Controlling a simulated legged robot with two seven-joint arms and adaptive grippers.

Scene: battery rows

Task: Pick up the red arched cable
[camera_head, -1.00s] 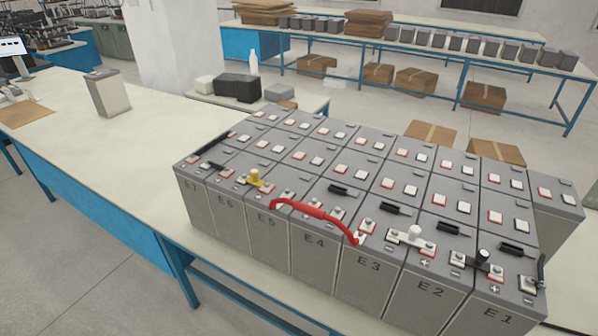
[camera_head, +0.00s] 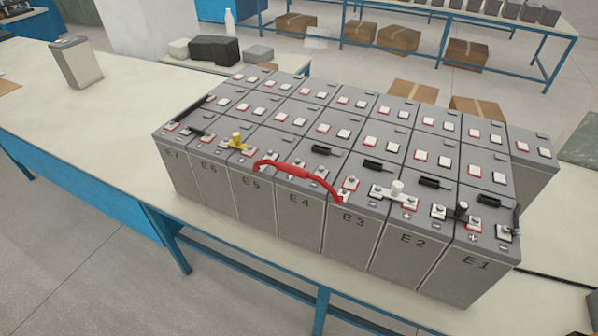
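The red arched cable (camera_head: 300,171) lies across the front row of grey batteries. Its left end is on the battery marked E5 (camera_head: 256,207), and its right end comes down on the battery marked E3 (camera_head: 352,239). It arches over the top front edge of the battery marked E4 (camera_head: 299,220). Nothing holds it. Neither of my grippers shows in the head view.
A yellow-topped connector (camera_head: 237,141), a white-topped connector (camera_head: 396,190) and a black-topped connector (camera_head: 461,210) sit on the front batteries. A lone battery (camera_head: 75,63) stands on the bench at the left. The white bench top (camera_head: 110,110) left of the rows is mostly clear.

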